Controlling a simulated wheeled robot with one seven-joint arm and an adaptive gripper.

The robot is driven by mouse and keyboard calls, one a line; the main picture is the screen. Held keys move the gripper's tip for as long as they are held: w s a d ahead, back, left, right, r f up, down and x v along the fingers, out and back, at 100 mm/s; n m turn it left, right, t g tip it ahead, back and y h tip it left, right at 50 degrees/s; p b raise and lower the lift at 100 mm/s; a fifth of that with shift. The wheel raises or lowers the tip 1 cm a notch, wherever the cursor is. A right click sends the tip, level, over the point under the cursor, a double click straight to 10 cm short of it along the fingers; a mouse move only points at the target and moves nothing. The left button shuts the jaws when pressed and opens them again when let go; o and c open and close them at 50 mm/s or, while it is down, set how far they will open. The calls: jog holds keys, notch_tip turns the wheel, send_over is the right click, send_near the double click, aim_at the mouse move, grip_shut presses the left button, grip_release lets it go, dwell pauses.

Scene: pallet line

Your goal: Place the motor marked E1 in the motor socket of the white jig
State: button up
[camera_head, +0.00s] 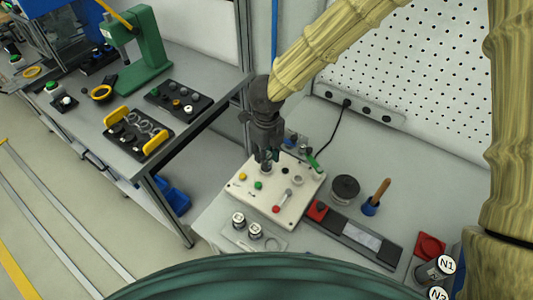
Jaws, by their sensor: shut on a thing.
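The white jig (262,200) lies on the near workbench, with yellow, green and red spots, a dark round hole (286,170) and a small lever on its top. My gripper (266,160) points down over the jig's far left part. It is shut on a small greyish thing, mostly hidden by the fingers; no mark on it is readable. I cannot tell whether this thing touches the jig or sits in a socket. Two silver motors (238,219) (255,231) stand upright in a light holder (273,243) in front of the jig; their marks are too small to read.
Right of the jig are a dark round spool (344,189), a wooden-handled tool in a blue cup (371,206), and a dark tray (360,240). A pegboard (420,80) rises behind. Another bench is left, across a gap.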

jog(key=shift+w, duration=0.75)
jog(key=shift+f+p, duration=0.9)
jog(key=shift+f, duration=0.95)
jog(key=shift+f, duration=0.1)
jog(key=o, duration=1.1)
jog(key=shift+c, duration=0.2)
notch_tip(320, 180, up, 12)
jog(key=b, duration=0.3)
